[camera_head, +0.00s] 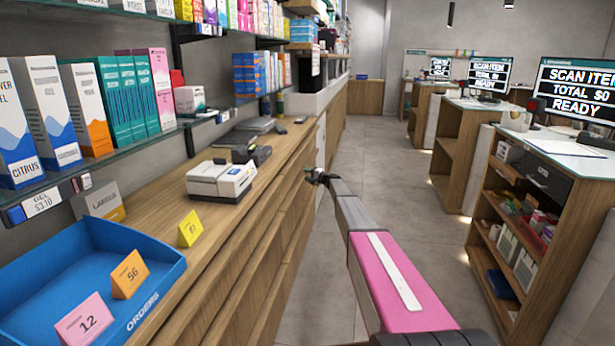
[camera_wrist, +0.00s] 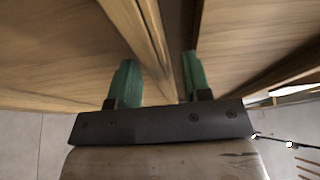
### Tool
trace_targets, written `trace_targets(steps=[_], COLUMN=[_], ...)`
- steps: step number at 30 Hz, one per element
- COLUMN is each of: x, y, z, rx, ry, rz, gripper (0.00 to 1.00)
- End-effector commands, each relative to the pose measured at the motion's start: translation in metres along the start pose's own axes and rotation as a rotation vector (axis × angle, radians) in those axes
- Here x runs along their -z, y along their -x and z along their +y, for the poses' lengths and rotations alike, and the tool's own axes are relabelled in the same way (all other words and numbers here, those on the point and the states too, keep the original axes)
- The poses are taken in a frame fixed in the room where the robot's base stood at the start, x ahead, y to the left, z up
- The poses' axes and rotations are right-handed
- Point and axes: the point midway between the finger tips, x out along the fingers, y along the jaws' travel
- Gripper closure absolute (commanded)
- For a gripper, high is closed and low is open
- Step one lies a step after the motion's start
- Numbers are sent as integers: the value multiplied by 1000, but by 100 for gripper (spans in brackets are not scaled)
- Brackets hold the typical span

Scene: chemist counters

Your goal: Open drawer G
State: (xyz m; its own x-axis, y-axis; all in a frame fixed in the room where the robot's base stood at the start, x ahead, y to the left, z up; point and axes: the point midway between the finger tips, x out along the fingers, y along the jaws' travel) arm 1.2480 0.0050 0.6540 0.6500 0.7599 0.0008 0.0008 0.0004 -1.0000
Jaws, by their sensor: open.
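The long wooden counter (camera_head: 262,232) on the left has rows of drawer fronts facing the aisle. No letter is readable on them, so I cannot tell which is drawer G. My gripper (camera_head: 313,176) is at the far end of my outstretched arm, close to the counter's front. In the wrist view its two green fingers (camera_wrist: 161,82) are apart. A wooden edge (camera_wrist: 146,38) and a dark gap run between them, with wooden panels (camera_wrist: 60,45) on both sides. I cannot tell whether the fingers touch the wood. Nothing is held.
On the counter are a blue tray (camera_head: 170,272) with number cards, a yellow card (camera_head: 190,229) and a white printer (camera_head: 221,180). Glass shelves with boxes hang above. Checkout desks (camera_head: 530,215) stand on the right. The grey floor (camera_head: 385,165) between is clear.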

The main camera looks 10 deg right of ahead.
Motion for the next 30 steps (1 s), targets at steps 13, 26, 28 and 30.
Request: trace_targets(steps=[13,26,28,30], x=[1,31,38,46], y=[4,75,93,111], z=[0,0,0,0], rx=[0,-2,-2,-2], ry=[0,0,0,0], rz=[0,1,2,1], gripper=[100,100,100,100])
